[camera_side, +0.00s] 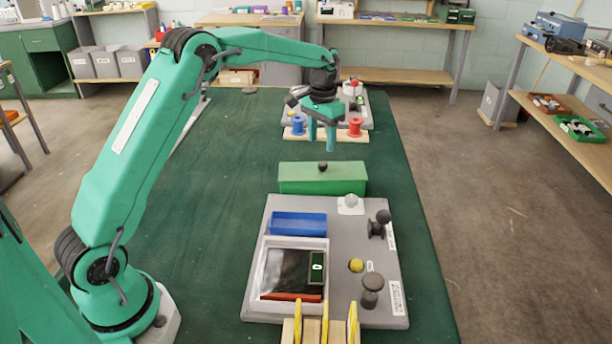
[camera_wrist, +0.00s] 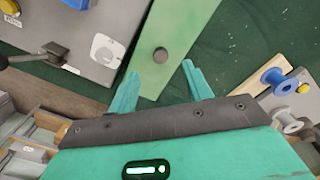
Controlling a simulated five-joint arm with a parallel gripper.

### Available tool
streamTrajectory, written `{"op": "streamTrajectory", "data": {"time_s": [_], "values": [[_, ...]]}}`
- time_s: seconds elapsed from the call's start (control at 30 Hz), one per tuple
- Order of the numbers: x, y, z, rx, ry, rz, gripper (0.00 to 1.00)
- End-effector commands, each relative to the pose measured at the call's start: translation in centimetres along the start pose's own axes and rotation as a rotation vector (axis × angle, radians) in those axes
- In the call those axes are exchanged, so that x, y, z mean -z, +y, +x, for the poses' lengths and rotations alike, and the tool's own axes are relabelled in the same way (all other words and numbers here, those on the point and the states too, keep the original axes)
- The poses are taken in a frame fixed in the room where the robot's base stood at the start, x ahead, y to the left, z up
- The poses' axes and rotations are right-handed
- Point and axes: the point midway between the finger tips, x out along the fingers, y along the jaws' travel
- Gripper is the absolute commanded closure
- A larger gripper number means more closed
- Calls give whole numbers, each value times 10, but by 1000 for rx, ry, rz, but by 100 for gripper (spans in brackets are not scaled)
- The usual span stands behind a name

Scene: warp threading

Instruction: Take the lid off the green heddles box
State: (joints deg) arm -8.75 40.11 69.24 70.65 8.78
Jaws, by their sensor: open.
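The green heddles box (camera_side: 322,187) is a long low box standing across the green mat. Its lid (camera_side: 300,169) is on it, with a small dark knob (camera_side: 323,166) at the middle. In the wrist view the lid (camera_wrist: 185,20) fills the upper middle, and the knob (camera_wrist: 160,55) lies beyond and between my fingertips. My gripper (camera_side: 322,146) is open and empty, fingers pointing down, above the box and toward its far side. It also shows in the wrist view (camera_wrist: 160,82). Neither finger appears to touch the knob.
Just behind the box stands a wooden spool rack (camera_side: 345,137) with a blue spool (camera_side: 298,125) and a red spool (camera_side: 355,126). In front is a grey panel (camera_side: 337,248) with knobs, levers and a blue tray (camera_side: 299,224). The mat left of the box is clear.

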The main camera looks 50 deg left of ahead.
Motion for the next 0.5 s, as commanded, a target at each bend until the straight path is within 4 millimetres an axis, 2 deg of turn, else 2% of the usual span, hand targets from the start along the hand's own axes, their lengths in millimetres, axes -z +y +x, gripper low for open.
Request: {"op": "streamTrajectory", "data": {"time_s": [0.23, 0.5], "values": [[0, 0, 20, 0, -1, 0, 50], [0, 0, 24, 0, -1, 0, 50]]}}
